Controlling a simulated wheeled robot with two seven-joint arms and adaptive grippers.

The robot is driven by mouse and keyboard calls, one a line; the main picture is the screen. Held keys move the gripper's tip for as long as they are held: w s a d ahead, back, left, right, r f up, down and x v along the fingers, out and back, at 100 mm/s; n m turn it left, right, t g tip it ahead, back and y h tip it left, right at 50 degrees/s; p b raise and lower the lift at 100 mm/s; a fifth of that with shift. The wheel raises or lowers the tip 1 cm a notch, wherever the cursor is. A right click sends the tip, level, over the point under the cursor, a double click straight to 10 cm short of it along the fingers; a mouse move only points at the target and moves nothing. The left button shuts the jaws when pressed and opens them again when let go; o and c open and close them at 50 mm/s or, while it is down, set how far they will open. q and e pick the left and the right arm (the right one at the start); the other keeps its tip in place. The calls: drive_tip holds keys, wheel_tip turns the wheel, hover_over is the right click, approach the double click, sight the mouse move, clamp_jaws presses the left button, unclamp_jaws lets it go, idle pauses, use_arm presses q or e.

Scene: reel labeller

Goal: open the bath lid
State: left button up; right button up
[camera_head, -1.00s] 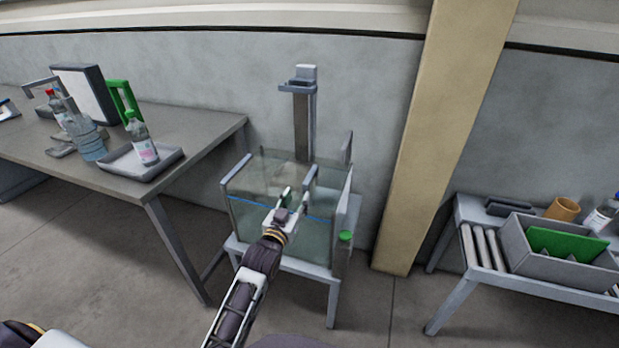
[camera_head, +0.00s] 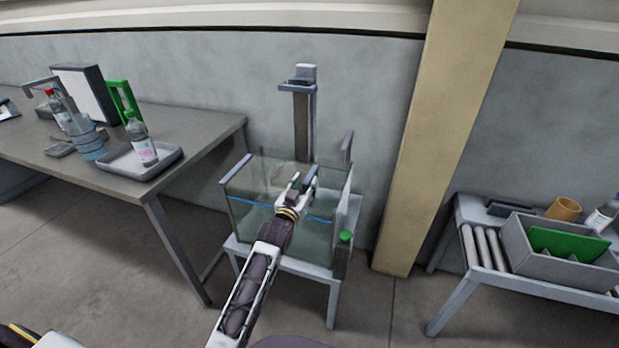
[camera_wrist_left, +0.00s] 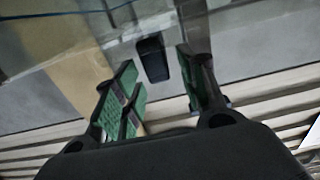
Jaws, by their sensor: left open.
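The bath is a clear glass tank (camera_head: 252,216) with a blue line around it, on a grey stand by the wall. Grey bars lie along its top edges, one at the left (camera_head: 235,169). Its lid is hard to make out through the glass. My left gripper (camera_head: 303,184) is over the top right part of the bath, jaws open. In the left wrist view, its green-padded fingers (camera_wrist_left: 157,72) stand apart, with a dark handle-like block (camera_wrist_left: 152,58) between and beyond them. I cannot tell whether they touch it. My right gripper is not in view.
A grey column with a bracket (camera_head: 301,120) rises behind the bath. A table (camera_head: 206,128) with bottles and a tray (camera_head: 168,160) stands left. A tan pillar (camera_head: 432,150) and a low bench with a grey bin (camera_head: 555,265) stand right.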

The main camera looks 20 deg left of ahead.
sight(310, 176)
use_arm(q)
drive_tip(key=shift+w, duration=2.35)
drive_tip(key=shift+w+d, duration=0.1)
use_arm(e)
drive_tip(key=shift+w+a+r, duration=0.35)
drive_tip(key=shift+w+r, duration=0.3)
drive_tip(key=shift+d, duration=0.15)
use_arm(q)
drive_tip(key=shift+c, duration=1.1)
clamp_jaws()
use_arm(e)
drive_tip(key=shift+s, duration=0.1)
